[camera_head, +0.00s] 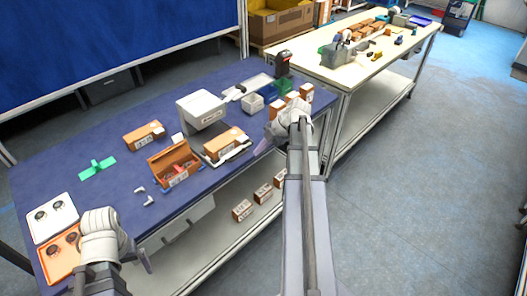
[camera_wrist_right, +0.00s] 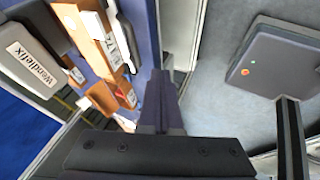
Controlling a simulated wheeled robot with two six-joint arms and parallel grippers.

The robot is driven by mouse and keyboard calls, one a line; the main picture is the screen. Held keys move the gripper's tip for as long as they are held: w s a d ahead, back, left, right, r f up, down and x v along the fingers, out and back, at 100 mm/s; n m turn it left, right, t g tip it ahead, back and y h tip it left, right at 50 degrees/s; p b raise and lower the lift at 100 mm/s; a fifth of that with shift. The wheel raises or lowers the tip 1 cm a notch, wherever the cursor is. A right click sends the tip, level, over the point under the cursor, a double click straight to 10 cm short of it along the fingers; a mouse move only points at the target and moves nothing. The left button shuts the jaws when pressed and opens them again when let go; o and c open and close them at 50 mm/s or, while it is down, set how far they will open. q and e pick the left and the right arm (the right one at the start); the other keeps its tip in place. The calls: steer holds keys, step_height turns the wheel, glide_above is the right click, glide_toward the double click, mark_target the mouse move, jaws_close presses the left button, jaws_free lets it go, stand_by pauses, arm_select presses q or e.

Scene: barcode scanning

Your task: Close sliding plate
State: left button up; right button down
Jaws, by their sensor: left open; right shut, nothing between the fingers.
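A white box-shaped device (camera_head: 203,110) stands on the blue table. In front of it lies a light plate (camera_head: 238,154), mostly covered by an orange-brown box (camera_head: 223,142). I take this plate to be the sliding plate; it sticks out towards the table's front edge. The device, with lettering, also shows in the wrist view (camera_wrist_right: 32,62). My right gripper (camera_head: 261,150) is shut and empty, right of the plate near the front edge; its fingers (camera_wrist_right: 158,88) are together in the wrist view. My left gripper (camera_head: 143,258) is open at the table's front left, away from the plate.
An open orange box (camera_head: 174,163) and a closed one (camera_head: 144,135) stand left of the device. White and orange trays (camera_head: 50,215) lie at the left end. Small bins (camera_head: 252,103) and more boxes stand at the right. A lower shelf (camera_head: 215,255) holds several boxes.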

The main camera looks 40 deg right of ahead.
mark_target(225, 137)
steer(key=w+a+f+b, duration=0.2)
steer(key=w+f+b, duration=0.1)
steer(key=w+f, duration=0.1)
steer(key=shift+w+f+b, duration=0.3)
steer(key=shift+w+f, duration=0.05)
steer(key=shift+w, duration=0.45)
steer(key=shift+w+a, duration=0.1)
steer(key=shift+w, duration=0.05)
steer(key=w, duration=0.8)
steer(key=w+a, duration=0.1)
steer(key=w, duration=0.3)
steer(key=shift+w, duration=0.25)
steer(key=shift+s+r, duration=0.1)
